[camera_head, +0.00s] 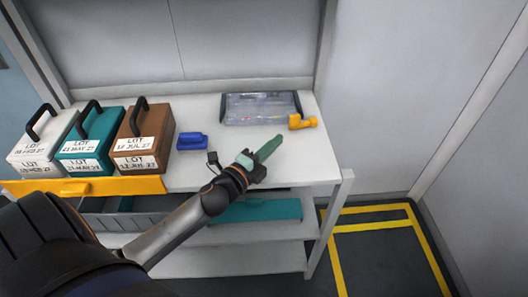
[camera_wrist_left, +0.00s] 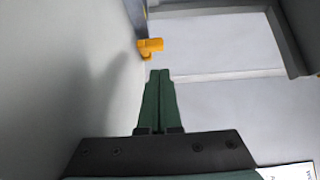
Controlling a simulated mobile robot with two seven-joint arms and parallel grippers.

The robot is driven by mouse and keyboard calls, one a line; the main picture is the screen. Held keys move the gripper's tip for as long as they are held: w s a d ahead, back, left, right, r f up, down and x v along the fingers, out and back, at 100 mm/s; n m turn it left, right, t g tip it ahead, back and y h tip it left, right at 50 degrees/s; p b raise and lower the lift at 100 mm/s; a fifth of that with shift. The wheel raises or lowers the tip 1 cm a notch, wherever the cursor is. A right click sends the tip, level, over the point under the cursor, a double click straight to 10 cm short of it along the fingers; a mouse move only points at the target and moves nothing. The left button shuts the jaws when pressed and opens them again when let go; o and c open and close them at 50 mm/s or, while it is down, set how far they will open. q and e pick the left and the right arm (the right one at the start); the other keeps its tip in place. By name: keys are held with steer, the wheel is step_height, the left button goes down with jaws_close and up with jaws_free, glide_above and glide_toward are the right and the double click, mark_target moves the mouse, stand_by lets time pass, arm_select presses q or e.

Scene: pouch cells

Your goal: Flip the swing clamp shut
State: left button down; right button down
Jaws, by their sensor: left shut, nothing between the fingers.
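The orange piece that looks like the swing clamp (camera_head: 302,121) is at the front right corner of a clear-topped case with a dark frame (camera_head: 262,108) on the white bench. It sticks out to the right of the case, over the bench. In the left wrist view the orange clamp (camera_wrist_left: 150,46) is just beyond the fingertips, slightly left. My left gripper (camera_head: 277,142) has green fingers and is shut and empty, in front of the clamp and apart from it. The closed fingers (camera_wrist_left: 159,74) also show in the left wrist view. My right gripper is not in view.
A blue block (camera_head: 192,141) lies left on the bench (camera_head: 215,115). White, teal (camera_head: 88,148) and brown (camera_head: 142,145) handled lot boxes stand at the left, above an orange-fronted drawer (camera_head: 85,187). The bench right of the clamp is clear up to its edge.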

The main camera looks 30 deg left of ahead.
arm_select(q)
steer(key=s, duration=0.4)
steer(key=shift+s+a, duration=0.2)
stand_by(0.4)
